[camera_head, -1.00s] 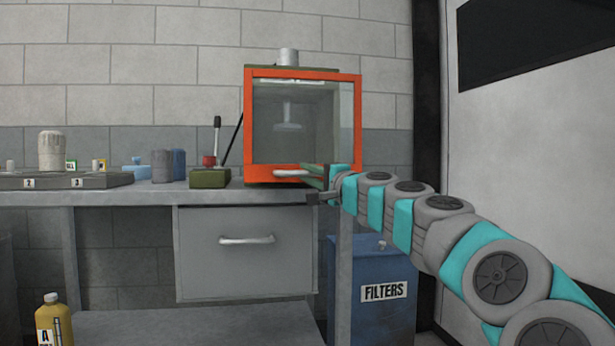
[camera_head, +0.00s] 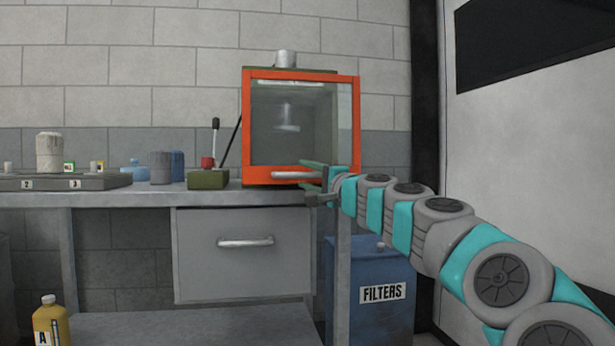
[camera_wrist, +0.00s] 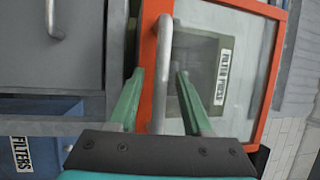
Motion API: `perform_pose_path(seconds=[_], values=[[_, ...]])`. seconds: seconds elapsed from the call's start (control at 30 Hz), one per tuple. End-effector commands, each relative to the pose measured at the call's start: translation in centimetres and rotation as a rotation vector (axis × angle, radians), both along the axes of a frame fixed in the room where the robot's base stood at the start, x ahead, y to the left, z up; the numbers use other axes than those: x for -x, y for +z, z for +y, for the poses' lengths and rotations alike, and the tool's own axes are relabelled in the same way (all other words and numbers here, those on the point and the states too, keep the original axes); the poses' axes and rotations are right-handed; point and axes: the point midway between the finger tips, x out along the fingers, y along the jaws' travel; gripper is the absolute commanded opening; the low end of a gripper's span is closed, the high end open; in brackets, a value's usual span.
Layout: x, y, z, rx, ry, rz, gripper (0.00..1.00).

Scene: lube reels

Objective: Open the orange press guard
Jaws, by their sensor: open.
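The press guard (camera_head: 357,125) is an orange frame with a clear pane, standing at the front of the press on the bench. It looks closed. Its grey bar handle (camera_head: 290,175) runs along the lower orange rail. My gripper (camera_head: 306,180) is at the right part of this handle, reaching in from the right. In the wrist view my gripper (camera_wrist: 160,72) is open, with one green finger on each side of the handle (camera_wrist: 163,60). Gaps show between the handle and both fingers. The guard's orange rail (camera_wrist: 150,50) lies just behind the handle.
A grey drawer (camera_head: 245,270) with a bar handle is below the bench, left of my gripper. A blue filters bin (camera_head: 375,265) stands under my arm.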

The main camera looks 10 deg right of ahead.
Motion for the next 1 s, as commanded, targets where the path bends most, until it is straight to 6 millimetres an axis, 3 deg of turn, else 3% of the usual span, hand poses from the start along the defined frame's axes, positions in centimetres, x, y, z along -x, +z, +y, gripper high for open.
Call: perform_pose_path(seconds=[0.6, 1.0], values=[[6.2, -1.0, -2.6, -0.001, 0.000, -0.002, 0.50], [7.0, -1.4, -2.9, 0.000, 0.000, 0.000, 0.50]])
